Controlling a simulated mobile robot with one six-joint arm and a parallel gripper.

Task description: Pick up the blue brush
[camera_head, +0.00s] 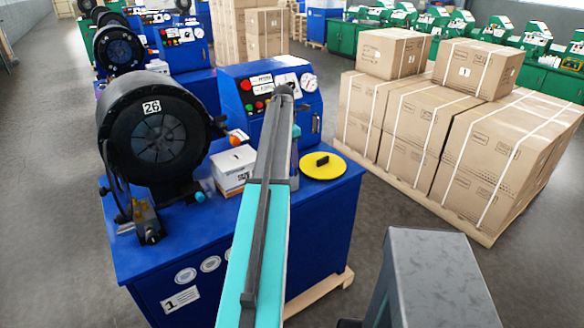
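I cannot make out the blue brush for certain. A small light-blue item (200,196) lies on the blue workbench (240,240), left of a white box (232,172); it is too small and blurred to name. My arm, turquoise and grey, reaches from the bottom of the picture up over the bench and hides part of its top. My gripper does not show; the arm's far end stands in front of the blue control panel (247,90).
A black crimper (155,136) marked 26 stands on the bench's left. A yellow disc (323,166) with a black handle lies at its right. Strapped cartons (480,140) on a pallet stand to the right. Grey floor lies between bench and pallet.

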